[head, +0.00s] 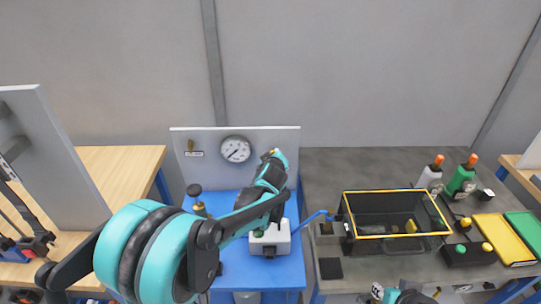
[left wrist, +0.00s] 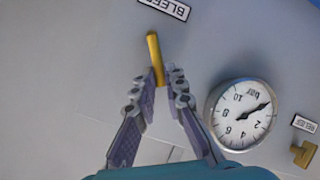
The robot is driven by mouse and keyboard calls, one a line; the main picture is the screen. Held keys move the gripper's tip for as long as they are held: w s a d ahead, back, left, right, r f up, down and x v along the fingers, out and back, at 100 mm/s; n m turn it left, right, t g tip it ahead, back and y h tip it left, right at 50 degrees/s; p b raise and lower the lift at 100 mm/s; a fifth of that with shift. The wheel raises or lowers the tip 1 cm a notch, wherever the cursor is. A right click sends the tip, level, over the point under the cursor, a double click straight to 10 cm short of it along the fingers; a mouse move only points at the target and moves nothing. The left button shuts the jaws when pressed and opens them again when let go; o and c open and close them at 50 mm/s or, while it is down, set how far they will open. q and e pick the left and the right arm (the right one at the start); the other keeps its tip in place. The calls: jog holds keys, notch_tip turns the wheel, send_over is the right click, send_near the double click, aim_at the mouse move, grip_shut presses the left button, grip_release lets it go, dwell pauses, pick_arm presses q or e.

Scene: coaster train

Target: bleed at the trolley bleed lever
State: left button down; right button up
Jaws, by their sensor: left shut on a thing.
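The yellow bleed lever (left wrist: 154,58) stands out from the grey panel beside the BLEED label (left wrist: 165,8). My left gripper (left wrist: 163,80) is shut on the lever's near end in the left wrist view, with a finger on each side. In the head view my left gripper (head: 274,160) is at the right side of the upright panel (head: 215,134), and it hides most of the lever. A round bar gauge (left wrist: 241,114) sits beside it, also seen in the head view (head: 236,149), its needle near the low end. My right gripper is at the bottom edge (head: 385,292), mostly cut off.
A yellow RELIEF handle (left wrist: 305,153) is near the gauge. A small white box unit (head: 270,240) stands on the blue trolley (head: 286,272) below my left arm. A black yellow-rimmed crate (head: 361,237) and several bottles stand on the grey bench to the right.

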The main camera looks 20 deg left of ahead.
pick_arm(q)
jog(key=shift+w+d+r+m+y, duration=0.15)
jog(key=shift+w+d+m+y, duration=0.05)
jog(key=shift+d+m+y, duration=0.75)
jog(key=shift+w+d+r+m+y, duration=0.15)
jog(key=shift+d+m+y, duration=0.5)
jog(key=shift+m, duration=0.5)
jog(key=shift+g, duration=0.3)
jog(key=shift+f, duration=0.1)
jog(key=c, duration=1.6)
grip_release()
jog(key=v, duration=1.2)
